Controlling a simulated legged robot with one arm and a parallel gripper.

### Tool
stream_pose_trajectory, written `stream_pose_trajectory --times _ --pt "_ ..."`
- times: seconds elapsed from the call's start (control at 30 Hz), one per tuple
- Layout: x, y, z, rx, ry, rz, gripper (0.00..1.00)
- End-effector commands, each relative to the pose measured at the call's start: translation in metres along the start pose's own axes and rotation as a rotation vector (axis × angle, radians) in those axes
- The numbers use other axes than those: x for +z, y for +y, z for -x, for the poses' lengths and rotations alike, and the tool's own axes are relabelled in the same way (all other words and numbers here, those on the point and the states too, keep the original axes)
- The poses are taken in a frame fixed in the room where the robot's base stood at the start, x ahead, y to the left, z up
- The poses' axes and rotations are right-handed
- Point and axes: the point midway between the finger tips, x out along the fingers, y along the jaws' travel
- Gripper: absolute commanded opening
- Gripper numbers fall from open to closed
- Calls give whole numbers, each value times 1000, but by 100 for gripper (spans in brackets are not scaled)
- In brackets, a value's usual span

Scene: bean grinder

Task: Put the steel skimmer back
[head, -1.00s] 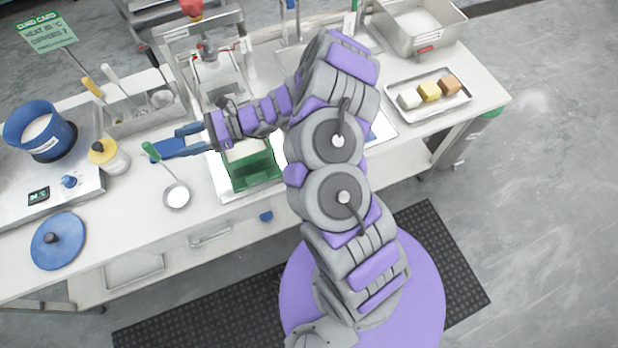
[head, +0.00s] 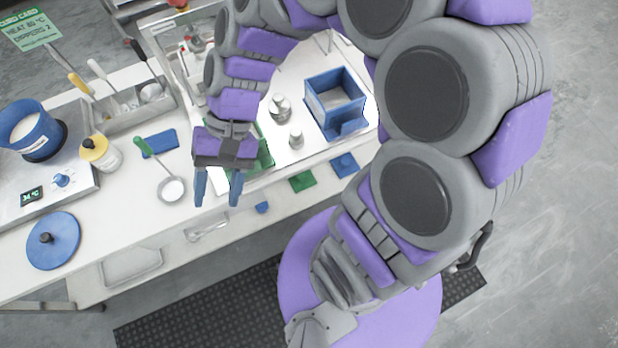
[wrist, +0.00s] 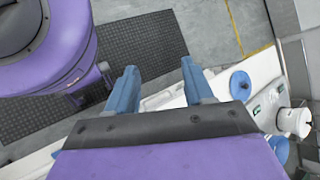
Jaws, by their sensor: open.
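A ladle-like tool with a green handle and a round pale head (head: 171,189) lies on the white counter, left of my gripper; it may be the steel skimmer, but I cannot tell for certain. A steel rack (head: 125,112) behind it holds upright tools with yellow and white handles; their lower ends are partly hidden. My gripper (head: 217,200) is open and empty, pointing toward the counter's front edge, right of the green-handled tool and apart from it. In the wrist view my gripper (wrist: 158,75) shows two separated blue fingers with nothing between them.
A blue pot (head: 32,130), a yellow-topped bottle (head: 100,153), a blue lid (head: 53,241) and a blue cloth (head: 160,142) are at left. A green box (head: 264,155) is partly behind my gripper. A blue box (head: 336,105) stands at right.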

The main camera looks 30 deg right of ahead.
Motion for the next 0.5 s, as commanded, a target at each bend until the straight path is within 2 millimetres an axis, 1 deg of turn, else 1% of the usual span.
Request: stream_pose_trajectory --times 0.03,0.1,0.17,0.3,0.4,0.5 --pt "9 12 4 56 43 28 52" --pt "19 31 9 135 94 58 52" --pt "27 48 13 202 135 79 52" --pt "44 88 28 355 233 111 52" --pt "56 113 39 448 292 120 52" --pt "65 132 47 516 333 121 52"
